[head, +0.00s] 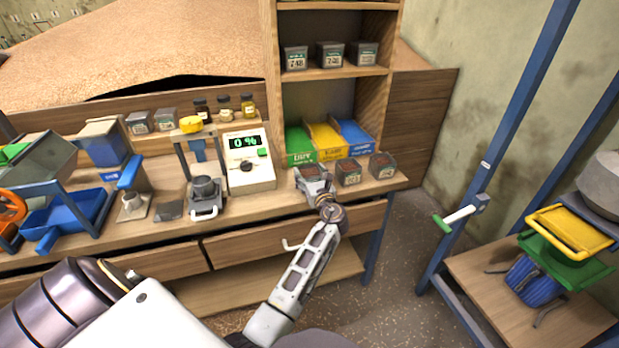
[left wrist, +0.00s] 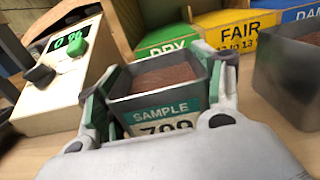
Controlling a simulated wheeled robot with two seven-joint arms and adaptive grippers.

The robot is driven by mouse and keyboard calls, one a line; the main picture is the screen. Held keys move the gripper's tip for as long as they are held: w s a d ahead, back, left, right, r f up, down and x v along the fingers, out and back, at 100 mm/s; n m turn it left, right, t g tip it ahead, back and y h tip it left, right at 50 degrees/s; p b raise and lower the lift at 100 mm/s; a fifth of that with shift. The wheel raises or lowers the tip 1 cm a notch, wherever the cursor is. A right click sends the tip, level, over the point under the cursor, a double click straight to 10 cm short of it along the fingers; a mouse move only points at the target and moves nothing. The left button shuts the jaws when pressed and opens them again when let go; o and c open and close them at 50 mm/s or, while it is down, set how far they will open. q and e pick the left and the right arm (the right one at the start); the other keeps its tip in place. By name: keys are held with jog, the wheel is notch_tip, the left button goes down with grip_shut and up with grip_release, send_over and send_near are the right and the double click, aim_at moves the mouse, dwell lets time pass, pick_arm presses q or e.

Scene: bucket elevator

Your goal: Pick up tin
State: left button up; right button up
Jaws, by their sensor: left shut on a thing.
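A small grey square tin (left wrist: 160,120) labelled "SAMPLE 709", with brown grain-like filling, stands between my left gripper's fingers in the left wrist view. My left gripper (head: 314,181) is shut on it, one green-padded finger on each side. In the head view the tin (head: 312,172) is at the bench's front edge, partly hidden by the gripper. I cannot tell whether it still touches the bench. Two similar tins stand to its right, the nearer one (head: 348,173) close by and the other (head: 382,165) further right. My right gripper is not in view.
The meter (head: 248,165) reading 0% stands left of the tin. Green (head: 299,146), yellow (head: 325,141) and blue (head: 354,137) bins are behind it. Shelves with tins (head: 330,54) rise above. A blue frame (head: 505,150) stands at right, with open floor before it.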

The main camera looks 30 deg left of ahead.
pick_arm(q)
jog(key=shift+r, duration=0.15)
jog(key=shift+r, duration=0.45)
notch_tip(320, 180, up, 9)
jog(key=p, duration=0.2)
jog(key=shift+p, duration=0.3)
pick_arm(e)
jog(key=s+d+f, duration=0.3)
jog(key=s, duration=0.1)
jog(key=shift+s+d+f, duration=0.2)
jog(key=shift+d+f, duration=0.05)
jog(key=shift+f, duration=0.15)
pick_arm(q)
jog(key=shift+a, duration=0.1)
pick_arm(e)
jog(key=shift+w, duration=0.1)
